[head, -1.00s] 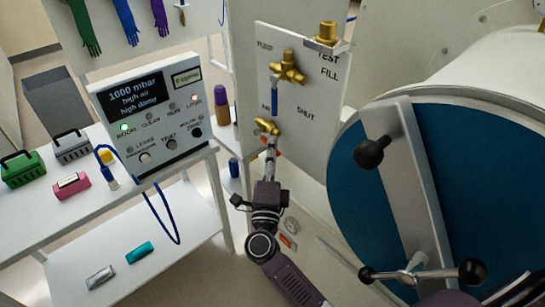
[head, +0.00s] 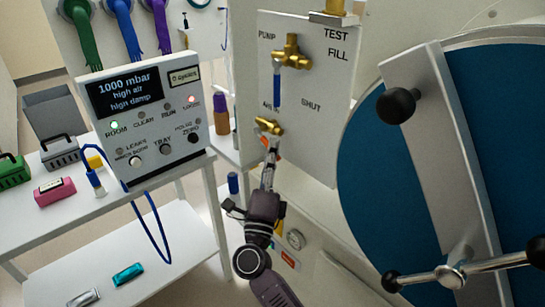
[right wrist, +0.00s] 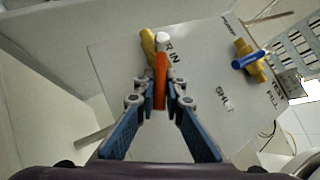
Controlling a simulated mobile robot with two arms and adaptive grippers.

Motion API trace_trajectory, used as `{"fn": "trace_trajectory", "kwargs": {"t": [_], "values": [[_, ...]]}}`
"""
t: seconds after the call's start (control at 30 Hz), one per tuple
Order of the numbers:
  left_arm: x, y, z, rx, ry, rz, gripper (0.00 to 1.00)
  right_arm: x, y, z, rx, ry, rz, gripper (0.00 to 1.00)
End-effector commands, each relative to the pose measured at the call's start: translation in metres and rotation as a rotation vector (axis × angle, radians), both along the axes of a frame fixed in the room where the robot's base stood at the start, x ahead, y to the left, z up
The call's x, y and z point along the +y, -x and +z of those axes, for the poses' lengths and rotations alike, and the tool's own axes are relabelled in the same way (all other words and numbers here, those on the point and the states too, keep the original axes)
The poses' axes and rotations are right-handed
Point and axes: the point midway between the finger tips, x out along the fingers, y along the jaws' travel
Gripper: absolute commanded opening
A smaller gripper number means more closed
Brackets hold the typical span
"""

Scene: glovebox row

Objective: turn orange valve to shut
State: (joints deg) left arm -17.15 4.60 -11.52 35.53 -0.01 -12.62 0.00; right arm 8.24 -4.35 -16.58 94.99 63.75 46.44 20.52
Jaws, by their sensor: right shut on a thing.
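The orange valve handle (right wrist: 160,80) sits between the two fingertips of my right gripper (right wrist: 161,84) in the right wrist view. The gripper is shut on it. The handle's brass body (right wrist: 148,45) shows behind it, beside the "IN" lettering. In the head view the brass valve body (head: 268,126) is low on the white panel (head: 318,140), left of the word SHUT. My right gripper (head: 270,151) reaches up to it from below and hides most of the orange handle. My left gripper is not in view.
A brass valve with a blue handle (head: 277,88) is just above on the same panel. A large blue round door (head: 400,190) with a metal bar and black knobs stands at right. A control box (head: 150,115) is at left, above a white bench (head: 95,200).

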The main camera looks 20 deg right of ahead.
Motion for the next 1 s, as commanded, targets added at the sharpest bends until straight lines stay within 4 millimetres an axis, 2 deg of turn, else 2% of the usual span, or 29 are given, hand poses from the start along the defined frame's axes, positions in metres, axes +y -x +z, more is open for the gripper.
{"fn": "trace_trajectory", "kwargs": {"t": [0.23, 0.27, 0.4, 0.77, 1.0], "values": [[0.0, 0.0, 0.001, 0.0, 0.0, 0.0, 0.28, 0.001, 0.0, -0.001, 0.004, 0.001, 0.003, 0.0], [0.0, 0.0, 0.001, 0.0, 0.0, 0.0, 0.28, 0.001, 0.0, -0.001, 0.004, 0.001, 0.003, 0.12], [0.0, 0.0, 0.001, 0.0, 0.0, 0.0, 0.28, 0.001, 0.0, -0.001, 0.003, 0.001, 0.002, 0.27], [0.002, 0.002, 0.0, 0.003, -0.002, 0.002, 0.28, 0.003, 0.004, -0.003, 0.004, 0.001, 0.001, 0.27], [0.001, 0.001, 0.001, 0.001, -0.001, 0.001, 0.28, 0.022, 0.035, -0.024, 0.008, 0.0, 0.002, 0.27]]}}
